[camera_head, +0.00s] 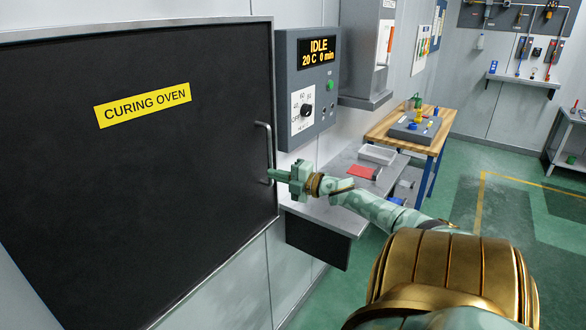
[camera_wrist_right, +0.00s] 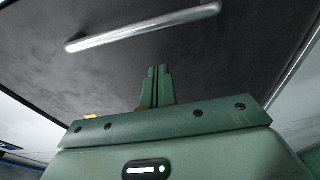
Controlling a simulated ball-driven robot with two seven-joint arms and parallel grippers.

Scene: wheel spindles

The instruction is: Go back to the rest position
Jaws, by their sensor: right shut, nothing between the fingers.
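My right gripper (camera_head: 272,175) is at the right edge of the curing oven door (camera_head: 150,190), close to the lower end of its upright metal handle (camera_head: 265,150). In the right wrist view the two fingers (camera_wrist_right: 156,85) are together, with nothing between them. The handle (camera_wrist_right: 145,28) lies beyond the fingertips there and apart from them. The oven door looks shut. My right arm reaches in from the lower right of the head view. My left gripper is not in view.
A control panel (camera_head: 307,85) reading IDLE, 20 C, 0 min is right of the door. A grey shelf (camera_head: 318,215) is below my right arm. A wooden-topped bench (camera_head: 416,142) stands farther back. Green floor (camera_head: 490,210) is open at the right.

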